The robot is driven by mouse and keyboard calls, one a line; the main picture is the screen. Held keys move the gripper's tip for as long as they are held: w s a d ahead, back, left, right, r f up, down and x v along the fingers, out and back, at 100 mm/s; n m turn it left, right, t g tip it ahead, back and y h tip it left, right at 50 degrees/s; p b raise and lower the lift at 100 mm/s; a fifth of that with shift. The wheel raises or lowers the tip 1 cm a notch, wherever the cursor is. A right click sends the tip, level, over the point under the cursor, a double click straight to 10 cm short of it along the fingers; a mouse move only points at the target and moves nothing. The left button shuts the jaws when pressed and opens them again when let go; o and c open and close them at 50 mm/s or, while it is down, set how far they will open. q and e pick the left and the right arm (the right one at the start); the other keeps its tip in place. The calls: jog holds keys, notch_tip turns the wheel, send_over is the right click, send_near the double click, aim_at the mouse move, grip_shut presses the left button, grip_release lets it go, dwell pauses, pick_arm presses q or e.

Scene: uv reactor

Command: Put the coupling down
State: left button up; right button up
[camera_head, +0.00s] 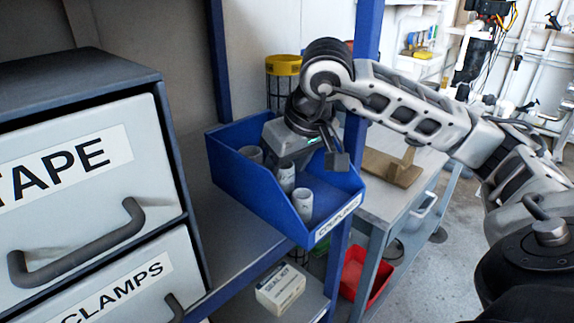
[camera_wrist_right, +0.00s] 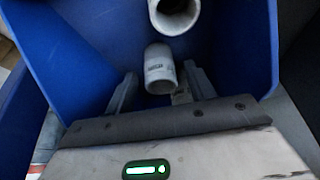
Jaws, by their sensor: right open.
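My left gripper is out of view.
A grey drawer cabinet (camera_head: 75,75) labelled tape and clamps stands close on the left. Blue rack posts (camera_head: 366,30) rise behind the bin. A workbench (camera_head: 385,205) with a wooden piece (camera_head: 392,170) is to the right. A white box (camera_head: 281,289) and red bin (camera_head: 362,275) are below.

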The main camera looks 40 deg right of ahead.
jog(key=p+v, duration=0.2)
jog(key=v, duration=1)
